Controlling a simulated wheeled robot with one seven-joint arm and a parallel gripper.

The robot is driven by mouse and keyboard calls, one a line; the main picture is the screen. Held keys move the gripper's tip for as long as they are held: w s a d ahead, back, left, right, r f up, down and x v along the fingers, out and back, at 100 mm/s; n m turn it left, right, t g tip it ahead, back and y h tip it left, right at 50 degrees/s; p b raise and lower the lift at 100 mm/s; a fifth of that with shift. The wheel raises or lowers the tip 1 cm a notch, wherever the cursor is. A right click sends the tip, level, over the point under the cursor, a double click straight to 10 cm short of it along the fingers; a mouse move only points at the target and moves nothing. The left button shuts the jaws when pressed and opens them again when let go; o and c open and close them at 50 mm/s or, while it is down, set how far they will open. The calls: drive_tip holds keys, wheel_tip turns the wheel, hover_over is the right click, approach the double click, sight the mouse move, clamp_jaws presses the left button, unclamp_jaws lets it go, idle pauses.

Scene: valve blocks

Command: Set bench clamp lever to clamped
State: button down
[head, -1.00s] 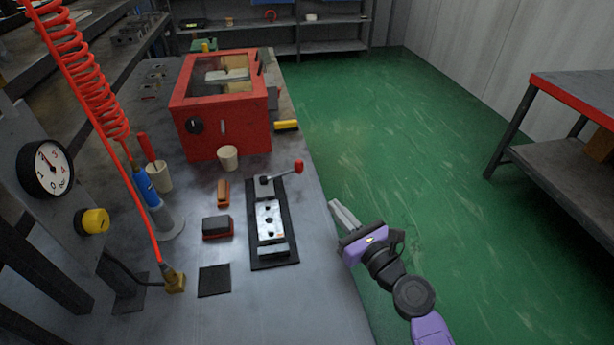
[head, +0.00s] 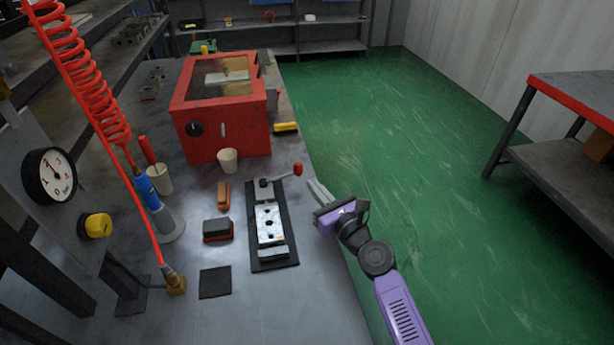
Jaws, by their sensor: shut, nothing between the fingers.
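The bench clamp stands on a black base plate (head: 286,254) on the grey bench. A metal valve block (head: 268,222) with dark holes lies in it. The clamp lever (head: 285,176) has a red knob (head: 298,169) and points right and slightly away, toward the bench's right edge. My gripper (head: 315,188) is shut and empty, with its grey fingers pointing up and left. In the picture its tips lie just below and right of the red knob, with a gap between them.
A red box with a clear lid (head: 222,135) stands behind the clamp. A beige cup (head: 228,160), an orange-brown item (head: 223,195), a dark block (head: 217,229) and a black pad (head: 215,282) lie left of it. A coiled red hose (head: 85,85) hangs at left.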

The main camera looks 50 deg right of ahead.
sight(301, 171)
drive_tip(key=shift+x, duration=2.3)
